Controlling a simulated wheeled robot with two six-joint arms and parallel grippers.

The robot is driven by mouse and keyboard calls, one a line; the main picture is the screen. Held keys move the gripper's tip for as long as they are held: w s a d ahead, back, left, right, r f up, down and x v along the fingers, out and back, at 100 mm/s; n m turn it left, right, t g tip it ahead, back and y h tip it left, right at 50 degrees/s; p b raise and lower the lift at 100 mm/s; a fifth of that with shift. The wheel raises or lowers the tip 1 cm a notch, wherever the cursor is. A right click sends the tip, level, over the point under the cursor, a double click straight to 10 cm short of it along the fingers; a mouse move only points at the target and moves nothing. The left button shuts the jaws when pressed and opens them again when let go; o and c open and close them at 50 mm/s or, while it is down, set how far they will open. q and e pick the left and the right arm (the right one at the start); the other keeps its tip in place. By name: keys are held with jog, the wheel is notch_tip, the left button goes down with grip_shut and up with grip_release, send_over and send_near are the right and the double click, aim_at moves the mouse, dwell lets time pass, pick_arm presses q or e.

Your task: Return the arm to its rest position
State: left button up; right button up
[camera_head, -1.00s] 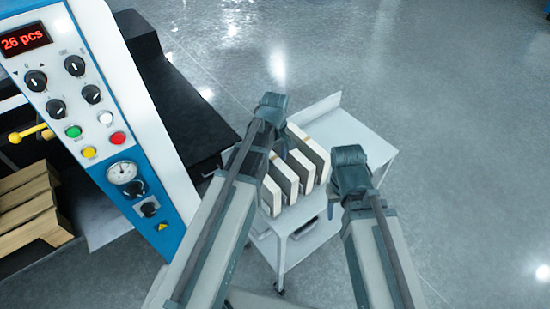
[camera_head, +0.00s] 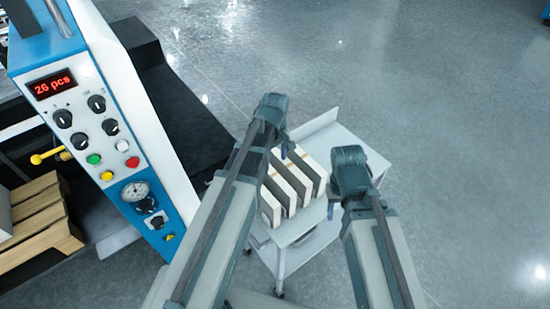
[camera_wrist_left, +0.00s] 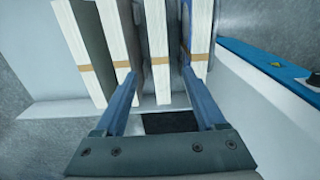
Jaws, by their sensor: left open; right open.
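My left arm reaches in from the left in the head view, and its gripper (camera_head: 272,105) is over the back left of the cart. In the left wrist view the left gripper (camera_wrist_left: 159,75) has its fingers apart, close to several upright white stacks (camera_wrist_left: 157,45) with brown bands. I cannot tell if the fingers touch them. In the head view the stacks (camera_head: 297,182) stand in a row on the cart, partly hidden by my left arm. My right gripper (camera_head: 350,165) is over the cart's right side, empty, with its fingertips not clearly shown.
The grey-white cart (camera_head: 285,240) stands on an open shiny floor (camera_head: 460,130). A blue and white machine panel (camera_head: 105,125) with knobs and a "26 pcs" display is on the left. A black table (camera_head: 180,115) lies behind the panel, and wooden blocks (camera_head: 40,225) lie at lower left.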

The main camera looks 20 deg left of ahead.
dwell(0.3)
pick_arm(q)
jog(key=s+d+f+m+y+b, duration=0.1)
jog(key=s+d+f+m+b, duration=0.1)
jog(key=s+d+m, duration=0.8)
jog(key=s+m, duration=0.4)
jog(key=shift+s+d, duration=0.15)
jog(key=shift+d, duration=0.1)
